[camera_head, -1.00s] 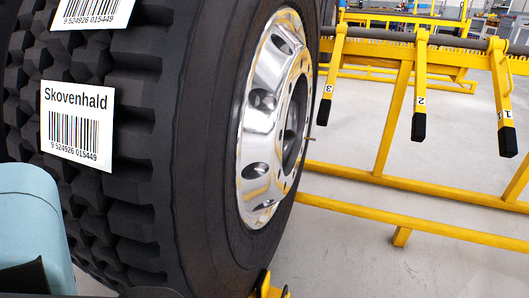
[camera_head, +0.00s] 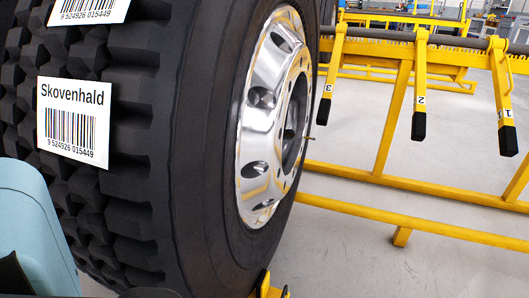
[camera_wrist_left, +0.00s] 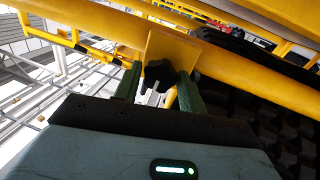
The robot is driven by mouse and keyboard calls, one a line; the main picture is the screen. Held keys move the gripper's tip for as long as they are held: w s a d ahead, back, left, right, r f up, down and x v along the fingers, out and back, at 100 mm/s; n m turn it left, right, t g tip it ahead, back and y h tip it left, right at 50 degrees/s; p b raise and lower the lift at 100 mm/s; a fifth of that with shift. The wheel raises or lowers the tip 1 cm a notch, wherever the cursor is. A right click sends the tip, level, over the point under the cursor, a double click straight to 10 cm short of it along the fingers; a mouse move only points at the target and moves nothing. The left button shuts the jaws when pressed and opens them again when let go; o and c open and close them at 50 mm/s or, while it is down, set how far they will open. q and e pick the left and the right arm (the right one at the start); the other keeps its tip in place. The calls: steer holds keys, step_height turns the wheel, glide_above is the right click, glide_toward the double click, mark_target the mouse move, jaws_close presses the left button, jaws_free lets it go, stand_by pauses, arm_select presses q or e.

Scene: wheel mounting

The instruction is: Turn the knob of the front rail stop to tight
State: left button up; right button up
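In the left wrist view a black knob (camera_wrist_left: 160,74) sits at a yellow plate (camera_wrist_left: 172,50) on a yellow rail. My left gripper (camera_wrist_left: 160,80) has its two green fingers apart, one on each side of the knob. Narrow gaps seem to show between knob and fingers; firm contact is not visible. The knob's mark or turn position cannot be read. In the head view only part of my light-blue left arm (camera_head: 30,235) shows at the lower left, and the knob is hidden. My right gripper is in neither view.
A large tyre (camera_head: 160,150) with a chrome rim (camera_head: 262,165) fills the left of the head view. A small yellow part (camera_head: 265,288) shows at its foot. A yellow rack (camera_head: 395,110) with numbered arms stands at the right. Grey floor (camera_head: 340,255) is clear between.

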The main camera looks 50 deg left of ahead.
arm_select(q)
steer(key=c, duration=0.5)
steer(key=shift+c, duration=0.2)
steer(key=shift+m, duration=0.3)
steer(key=shift+w+d+f+m+g+y, duration=0.1)
steer(key=shift+m+g+y, duration=0.75)
steer(key=shift+m, duration=4.1)
steer(key=shift+d+r+m+g+y, duration=0.1)
steer(key=shift+m+g+y, duration=0.75)
steer(key=shift+m, duration=4.15)
steer(key=shift+w+d+f+m+g+y, duration=0.2)
steer(key=shift+m+y, duration=1.1)
steer(key=shift+m, duration=3.65)
steer(key=shift+s+a+r, duration=0.1)
steer(key=shift+s+a, duration=0.05)
